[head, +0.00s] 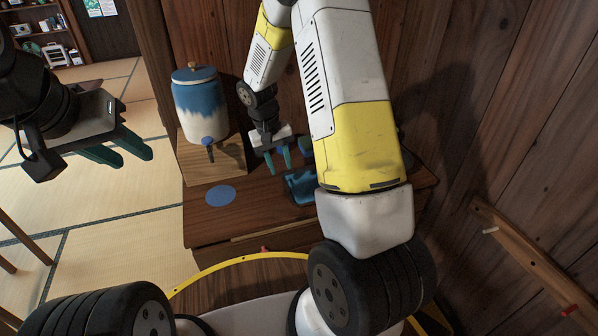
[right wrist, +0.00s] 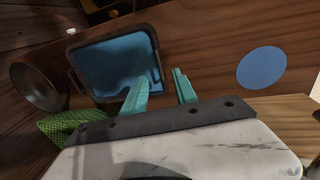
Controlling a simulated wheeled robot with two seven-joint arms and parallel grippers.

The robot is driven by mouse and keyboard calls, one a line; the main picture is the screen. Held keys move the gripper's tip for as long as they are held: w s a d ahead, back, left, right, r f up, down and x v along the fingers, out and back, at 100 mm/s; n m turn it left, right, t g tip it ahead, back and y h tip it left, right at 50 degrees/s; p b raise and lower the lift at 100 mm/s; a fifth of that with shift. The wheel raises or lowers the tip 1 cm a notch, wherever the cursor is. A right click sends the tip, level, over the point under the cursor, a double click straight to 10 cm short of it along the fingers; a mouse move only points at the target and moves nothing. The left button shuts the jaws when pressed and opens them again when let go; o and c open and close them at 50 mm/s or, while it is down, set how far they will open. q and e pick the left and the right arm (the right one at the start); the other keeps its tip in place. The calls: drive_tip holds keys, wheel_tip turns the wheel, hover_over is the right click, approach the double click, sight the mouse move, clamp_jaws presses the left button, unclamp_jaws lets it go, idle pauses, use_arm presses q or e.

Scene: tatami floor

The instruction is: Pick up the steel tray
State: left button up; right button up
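The tray (right wrist: 157,45) has a dark metallic rim, handles at its ends and a blue-looking inside. It lies on the wooden table in the right wrist view. In the head view the tray (head: 300,186) is partly hidden by my right arm. My right gripper (right wrist: 160,84) is open and empty, its teal fingers pointing down at the tray's near side. One finger overlaps the tray in the picture and the other is just outside its rim; contact cannot be told. It also shows in the head view (head: 278,162). My left gripper (head: 128,152) is open and empty, far left above the floor.
A blue-and-white dispenser (head: 200,105) with a tap stands on a wooden stand (head: 228,163) left of my right gripper. A flat blue disc (head: 220,195) lies on the table (head: 205,232). A dark bowl (right wrist: 38,88) and a green textured thing (right wrist: 68,124) are beside the tray. Wooden walls close in behind.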

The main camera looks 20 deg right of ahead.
drive_tip(key=f, duration=0.3)
drive_tip(key=d+f, duration=0.1)
drive_tip(key=f, duration=0.5)
drive_tip(key=shift+s+d, duration=0.2)
drive_tip(key=shift+d, duration=0.05)
clamp_jaws()
drive_tip(key=shift+r, duration=0.1)
idle(1.0)
